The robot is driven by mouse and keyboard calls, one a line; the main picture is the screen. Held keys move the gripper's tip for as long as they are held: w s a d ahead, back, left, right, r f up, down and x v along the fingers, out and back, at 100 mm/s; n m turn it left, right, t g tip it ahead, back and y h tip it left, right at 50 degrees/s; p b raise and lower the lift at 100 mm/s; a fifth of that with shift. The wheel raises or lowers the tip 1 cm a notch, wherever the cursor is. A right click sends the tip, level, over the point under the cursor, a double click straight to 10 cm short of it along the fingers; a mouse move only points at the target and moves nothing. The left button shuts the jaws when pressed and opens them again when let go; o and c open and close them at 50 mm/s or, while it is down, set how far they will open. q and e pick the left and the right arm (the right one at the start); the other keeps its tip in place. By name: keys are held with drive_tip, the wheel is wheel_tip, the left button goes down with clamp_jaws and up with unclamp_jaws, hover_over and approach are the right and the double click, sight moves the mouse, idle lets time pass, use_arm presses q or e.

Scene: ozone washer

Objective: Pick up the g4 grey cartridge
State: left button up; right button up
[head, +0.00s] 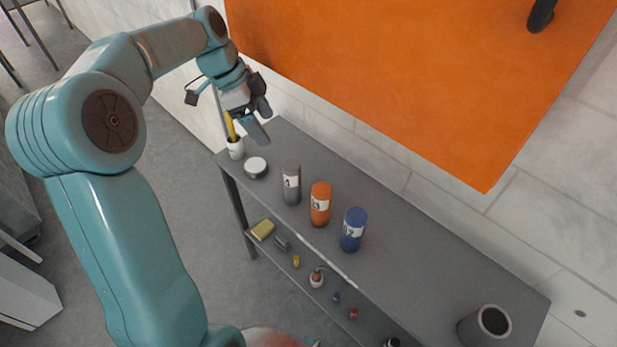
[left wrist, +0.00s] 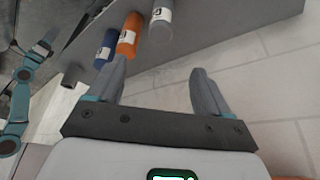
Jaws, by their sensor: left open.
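The grey cartridge (head: 291,184) stands upright on the shelf top, at the left of a row with an orange and a blue cartridge. It has a white label. In the left wrist view the grey cartridge (left wrist: 162,22) is at the top, beyond the fingertips. My left gripper (head: 262,118) is open and empty, above the far left end of the shelf, up and left of the grey cartridge and apart from it. In the left wrist view my left gripper (left wrist: 158,72) has its two fingers spread wide. My right gripper is not in view.
The orange cartridge (head: 320,204) and blue cartridge (head: 353,230) stand beside the grey one. A white cup (head: 236,149) with a yellow item and a round white-topped tin (head: 256,168) are at the left end. A dark grey cup (head: 485,327) stands right. An orange panel (head: 420,70) hangs behind.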

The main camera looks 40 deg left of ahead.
use_arm(q)
approach(290, 165)
drive_tip(key=x, duration=0.5)
drive_tip(key=shift+s+d, duration=0.1)
drive_tip(key=x, duration=0.6)
drive_tip(key=shift+c, duration=0.3)
clamp_jaws()
